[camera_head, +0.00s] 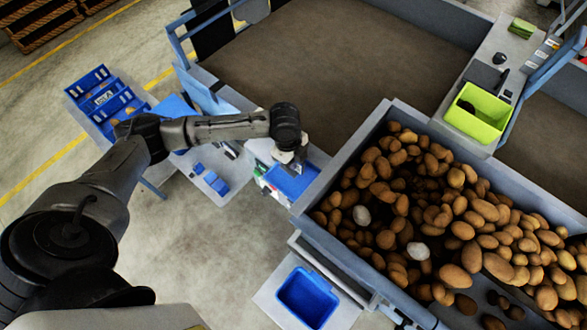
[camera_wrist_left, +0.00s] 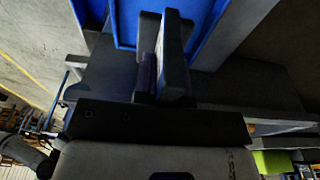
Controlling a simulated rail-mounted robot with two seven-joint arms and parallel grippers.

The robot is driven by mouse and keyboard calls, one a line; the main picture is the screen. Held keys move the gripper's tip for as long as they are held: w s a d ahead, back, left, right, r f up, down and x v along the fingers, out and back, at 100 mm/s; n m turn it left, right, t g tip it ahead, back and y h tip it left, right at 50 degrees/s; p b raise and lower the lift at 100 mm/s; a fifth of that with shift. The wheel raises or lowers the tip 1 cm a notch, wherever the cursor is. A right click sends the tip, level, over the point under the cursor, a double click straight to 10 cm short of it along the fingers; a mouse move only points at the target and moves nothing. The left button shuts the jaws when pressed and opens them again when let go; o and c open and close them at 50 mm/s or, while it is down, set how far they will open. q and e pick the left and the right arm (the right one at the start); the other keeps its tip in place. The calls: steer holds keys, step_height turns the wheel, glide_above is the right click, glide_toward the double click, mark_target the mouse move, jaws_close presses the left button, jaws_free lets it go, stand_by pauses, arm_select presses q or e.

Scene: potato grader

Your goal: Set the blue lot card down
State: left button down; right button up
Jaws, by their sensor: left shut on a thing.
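My left gripper (camera_head: 289,166) is over the blue tray (camera_head: 298,184) on a white stand beside the potato bin. In the left wrist view, the gripper (camera_wrist_left: 164,50) points into the blue tray (camera_wrist_left: 215,22), its fingers close together on a thin, edge-on thing. This appears to be the blue lot card (camera_wrist_left: 161,46), mostly hidden by the fingers. I cannot tell whether it touches the tray floor. The card cannot be made out in the head view. My right gripper is not in view.
The potato bin (camera_head: 344,157), full of potatoes with a few pale lumps, stands right of the tray. A second blue tray (camera_head: 308,298) is below. A side table (camera_head: 205,190) with blue items and a blue rack (camera_head: 104,98) stand left. A green bin (camera_head: 478,112) is upper right.

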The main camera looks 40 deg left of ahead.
arm_select(q)
steer(key=shift+d+f, duration=0.15)
steer(key=shift+f, duration=2.45)
steer(key=c, duration=1.2)
jaws_free()
steer(key=shift+f, duration=0.15)
steer(key=shift+o, duration=0.2)
steer(key=r, duration=0.4)
steer(key=a+r, duration=0.1)
steer(key=r, duration=0.7)
steer(key=shift+a+r, duration=0.1)
steer(key=shift+a, duration=0.3)
